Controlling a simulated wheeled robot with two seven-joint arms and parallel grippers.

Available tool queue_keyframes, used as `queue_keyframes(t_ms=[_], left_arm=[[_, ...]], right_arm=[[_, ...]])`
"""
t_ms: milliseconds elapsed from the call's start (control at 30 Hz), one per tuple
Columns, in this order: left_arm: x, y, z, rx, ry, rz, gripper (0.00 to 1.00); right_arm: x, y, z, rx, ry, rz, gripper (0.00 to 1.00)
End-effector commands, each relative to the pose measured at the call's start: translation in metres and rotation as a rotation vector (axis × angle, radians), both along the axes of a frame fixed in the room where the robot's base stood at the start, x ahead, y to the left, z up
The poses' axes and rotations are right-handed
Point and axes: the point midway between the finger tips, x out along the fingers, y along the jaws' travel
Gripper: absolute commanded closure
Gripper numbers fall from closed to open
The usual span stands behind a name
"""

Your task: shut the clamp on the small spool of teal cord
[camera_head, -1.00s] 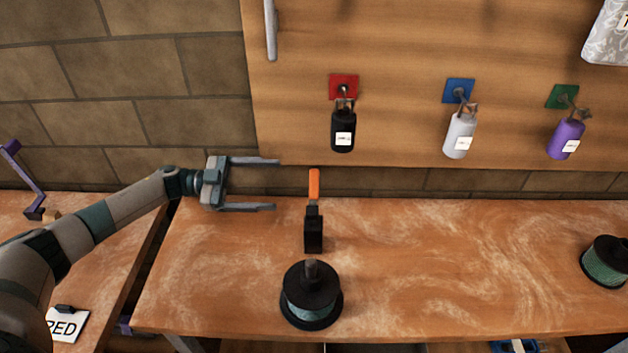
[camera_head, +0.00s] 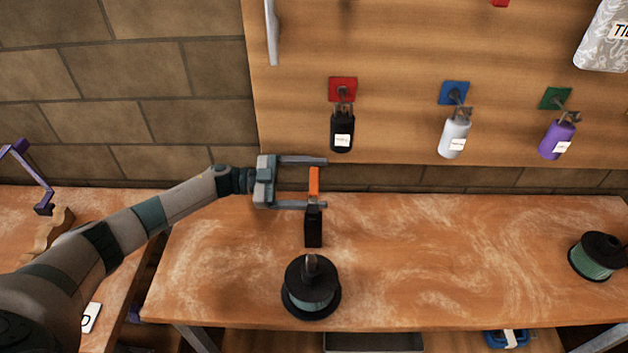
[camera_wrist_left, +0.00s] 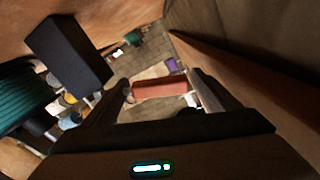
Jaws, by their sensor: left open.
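A spool of teal cord (camera_head: 312,302) with black flanges stands near the front of the workbench. Behind it is a black clamp body (camera_head: 313,230) with an upright orange handle (camera_head: 314,184). My left gripper (camera_head: 325,183) is open, its two fingers on either side of the handle in the head view. In the left wrist view the handle (camera_wrist_left: 160,88) shows between the fingers, with the black clamp block (camera_wrist_left: 68,55) and teal cord (camera_wrist_left: 25,100) at left. Whether a finger touches the handle I cannot tell. My right gripper is not seen.
Another teal spool (camera_head: 594,262) stands at the bench's right end. Black (camera_head: 342,133), white (camera_head: 454,140) and purple (camera_head: 557,140) bottles hang on the wooden board above the bench. The bench top (camera_head: 450,250) between the spools is clear.

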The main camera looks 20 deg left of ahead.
Motion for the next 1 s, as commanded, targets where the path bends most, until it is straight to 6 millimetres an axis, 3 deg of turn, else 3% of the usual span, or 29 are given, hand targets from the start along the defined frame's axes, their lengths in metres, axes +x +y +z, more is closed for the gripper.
queue_keyframes(t_ms=[133,167,400,767,1000], left_arm=[[0.0,0.0,0.0,0.0,0.0,0.0,0.19],[0.0,0.0,0.0,0.0,0.0,0.0,0.24],[0.0,0.0,0.0,0.0,0.0,0.0,0.78],[-0.001,0.001,0.003,0.012,-0.043,0.0,0.78],[-0.004,0.0,0.013,0.044,-0.158,0.0,0.78]], right_arm=[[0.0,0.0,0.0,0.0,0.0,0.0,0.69],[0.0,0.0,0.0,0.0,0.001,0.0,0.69],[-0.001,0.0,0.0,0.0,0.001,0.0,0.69],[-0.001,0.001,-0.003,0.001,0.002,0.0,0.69],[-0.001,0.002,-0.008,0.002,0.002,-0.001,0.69]])
